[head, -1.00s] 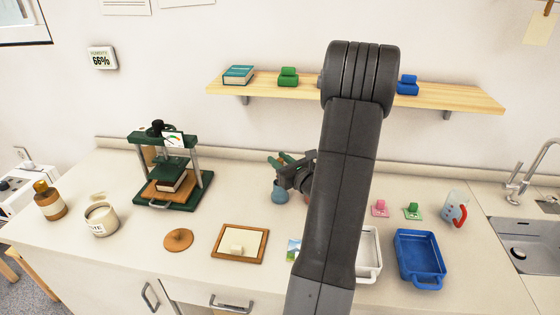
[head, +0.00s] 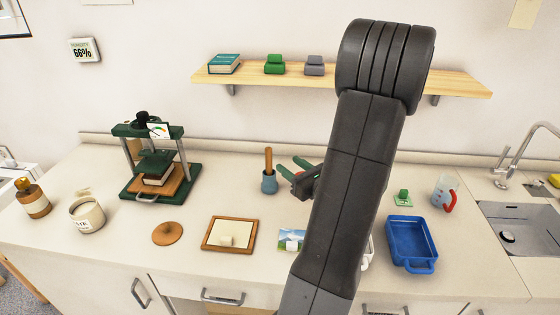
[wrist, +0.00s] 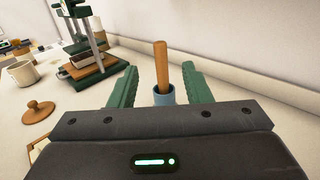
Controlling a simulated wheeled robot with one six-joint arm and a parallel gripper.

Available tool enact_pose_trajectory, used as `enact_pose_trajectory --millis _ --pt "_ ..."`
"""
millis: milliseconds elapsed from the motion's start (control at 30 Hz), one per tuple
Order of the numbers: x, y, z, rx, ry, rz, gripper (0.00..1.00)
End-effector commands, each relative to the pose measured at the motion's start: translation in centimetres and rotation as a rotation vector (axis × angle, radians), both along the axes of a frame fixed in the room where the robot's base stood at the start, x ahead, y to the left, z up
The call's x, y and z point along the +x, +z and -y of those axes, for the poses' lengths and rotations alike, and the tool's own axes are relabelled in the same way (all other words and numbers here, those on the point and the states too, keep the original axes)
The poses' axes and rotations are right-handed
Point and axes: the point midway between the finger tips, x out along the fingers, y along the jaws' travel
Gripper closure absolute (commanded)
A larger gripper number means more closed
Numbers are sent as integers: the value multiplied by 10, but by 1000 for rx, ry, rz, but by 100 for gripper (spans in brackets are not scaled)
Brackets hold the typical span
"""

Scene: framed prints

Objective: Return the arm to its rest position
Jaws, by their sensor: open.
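My arm (head: 345,190) rises across the middle of the head view, its thick elbow in front of the shelf. My gripper (head: 289,165) has green fingers and is above the counter, just right of a small blue pot (head: 269,183) with a wooden handle standing in it. In the wrist view, my gripper (wrist: 161,78) is open with its fingers apart and nothing held. There the pot (wrist: 164,96) and its handle (wrist: 160,62) appear between the fingers but farther off, by the wall.
A green press (head: 160,185) holds a book at the left. A framed board (head: 229,234), a picture card (head: 291,240) and a blue tray (head: 411,245) lie along the front. A wall shelf (head: 460,84) is behind my elbow. A sink (head: 515,232) is at right.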

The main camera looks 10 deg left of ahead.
Motion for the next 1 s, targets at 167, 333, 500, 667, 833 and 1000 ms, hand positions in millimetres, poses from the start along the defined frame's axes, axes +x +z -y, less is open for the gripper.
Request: enact_pose_trajectory --millis 167,333,500,667,833,1000 --pt "-15 -1 16 0 -1 0 56" --pt "-21 0 21 0 0 0 56" --pt "-21 0 21 0 1 0 56" --pt "-21 0 21 0 1 0 56" --pt "-15 0 15 -1 3 -1 56" --pt "1 1 -3 -1 6 -1 56"
